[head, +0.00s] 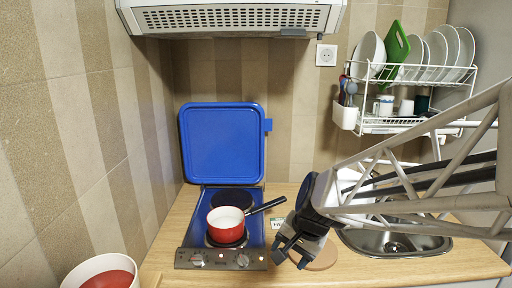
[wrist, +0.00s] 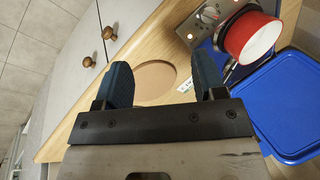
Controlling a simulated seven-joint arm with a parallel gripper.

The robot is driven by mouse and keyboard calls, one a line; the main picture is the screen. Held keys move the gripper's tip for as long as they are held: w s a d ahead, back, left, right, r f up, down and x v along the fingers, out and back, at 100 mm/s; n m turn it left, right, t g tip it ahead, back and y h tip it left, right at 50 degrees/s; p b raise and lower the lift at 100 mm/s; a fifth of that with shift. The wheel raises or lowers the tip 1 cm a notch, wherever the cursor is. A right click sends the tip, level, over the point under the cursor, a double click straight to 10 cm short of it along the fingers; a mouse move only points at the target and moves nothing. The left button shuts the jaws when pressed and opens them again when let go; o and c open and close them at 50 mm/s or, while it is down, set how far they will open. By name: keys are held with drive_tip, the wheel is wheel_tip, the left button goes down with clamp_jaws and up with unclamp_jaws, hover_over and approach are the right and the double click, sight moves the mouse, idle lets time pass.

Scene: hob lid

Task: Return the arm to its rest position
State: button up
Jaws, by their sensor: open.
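My gripper (head: 291,250) is in front of the counter, just right of the hob, in the head view. In the wrist view my gripper (wrist: 164,84) has its two fingers apart with nothing between them. Beyond the fingers lies a round tan board (wrist: 156,80) on the wooden counter; the arm partly covers this round board (head: 322,258) in the head view. The blue hob lid (head: 222,143) stands upright against the wall, and it also shows in the wrist view (wrist: 285,105). A red pot (head: 226,229) with a dark handle sits on the hob's front plate.
The hob (head: 195,244) has knobs along its front. A sink (head: 395,240) lies right, under my arm. A dish rack (head: 425,80) hangs above it. A range hood (head: 235,18) overhangs the hob. A bowl (head: 100,272) with red contents stands front left. Drawer knobs (wrist: 108,33) show below the counter.

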drive_tip(key=s+d+r+n+h, duration=0.2)
drive_tip(key=s+d, duration=0.3)
drive_tip(key=s, duration=0.3)
drive_tip(key=s+d+r+n+h, duration=0.1)
drive_tip(key=s+d+r+n, duration=0.1)
drive_tip(key=s+d, duration=0.3)
drive_tip(key=s+n, duration=0.1)
drive_tip(key=s, duration=0.3)
drive_tip(key=shift+d+r+n+h, duration=0.15)
drive_tip(key=shift+d+n+h, duration=0.15)
drive_tip(key=shift+h, duration=0.1)
